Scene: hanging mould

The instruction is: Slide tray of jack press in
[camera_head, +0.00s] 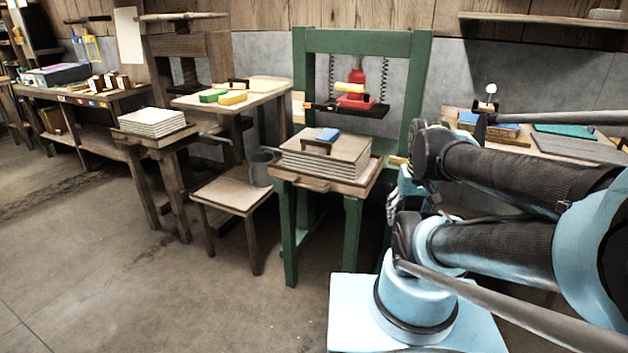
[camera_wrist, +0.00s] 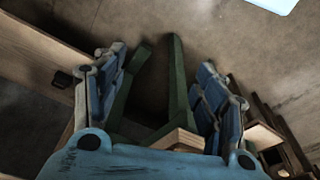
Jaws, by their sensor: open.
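The jack press (camera_head: 363,40) is a green frame with a red jack (camera_head: 356,85) and two hanging springs. Its wooden tray (camera_head: 320,185) sits low in the frame and sticks out at the front. My gripper (camera_head: 398,200) is just right of the tray, partly hidden by my arm. In the wrist view my gripper (camera_wrist: 158,88) is open, with green legs and a wooden end piece (camera_wrist: 180,141) showing between its fingers. I cannot tell whether it touches the wood.
A bench (camera_head: 575,146) stands at the right. The floor in front is clear.

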